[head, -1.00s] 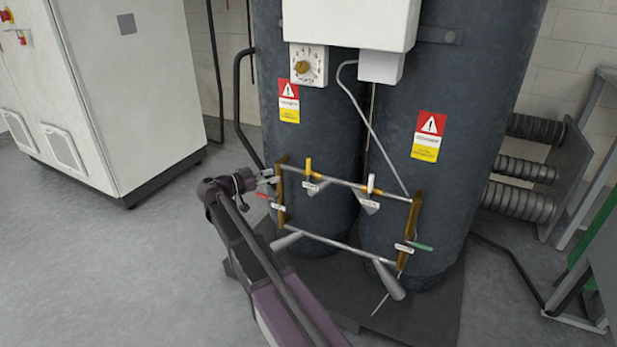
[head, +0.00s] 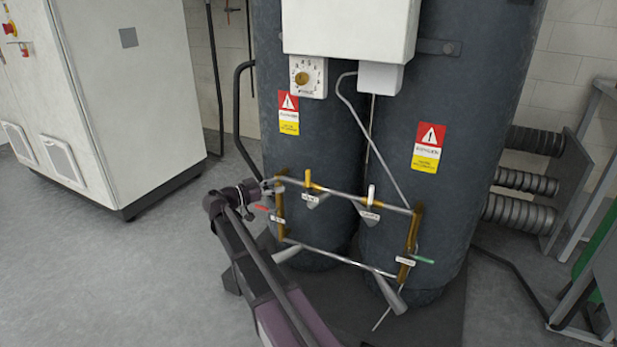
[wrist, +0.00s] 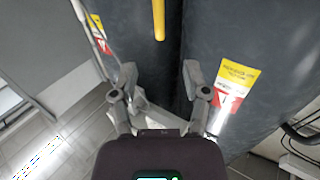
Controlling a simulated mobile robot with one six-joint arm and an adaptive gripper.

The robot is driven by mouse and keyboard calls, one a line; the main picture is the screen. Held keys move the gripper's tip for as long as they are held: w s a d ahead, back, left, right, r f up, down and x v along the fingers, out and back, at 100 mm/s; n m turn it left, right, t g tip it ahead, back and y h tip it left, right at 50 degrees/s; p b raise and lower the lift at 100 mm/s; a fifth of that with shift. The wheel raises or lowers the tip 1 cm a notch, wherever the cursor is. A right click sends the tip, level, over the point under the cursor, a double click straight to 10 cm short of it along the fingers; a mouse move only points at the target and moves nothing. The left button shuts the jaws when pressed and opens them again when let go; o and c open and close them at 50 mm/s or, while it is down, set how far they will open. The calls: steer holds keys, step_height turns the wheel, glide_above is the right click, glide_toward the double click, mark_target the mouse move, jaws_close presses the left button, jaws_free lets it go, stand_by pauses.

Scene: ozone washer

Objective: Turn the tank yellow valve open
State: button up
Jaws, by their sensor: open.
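The yellow valve handle (head: 308,180) stands upright on the upper pipe in front of the left dark tank (head: 310,140). In the wrist view the yellow handle (wrist: 158,20) shows at the top centre, beyond the fingertips and roughly in line with the gap between them. My gripper (head: 275,185) is at the left end of the pipe frame, left of the yellow handle. In the wrist view my gripper (wrist: 160,75) is open with nothing between its fingers. The handle's lower part and any contact with the pipe frame are hard to make out.
A white handle (head: 371,193) is right of the yellow one. A red handle (head: 262,208) lies near my gripper, and a green handle (head: 423,260) is at the lower right. A control box (head: 350,30) hangs above. Open floor (head: 120,270) lies to the left.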

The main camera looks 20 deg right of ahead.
glide_above(308, 191)
steer(key=shift+w+d, duration=0.2)
steer(key=shift+w, duration=0.25)
stand_by(0.3)
jaws_close()
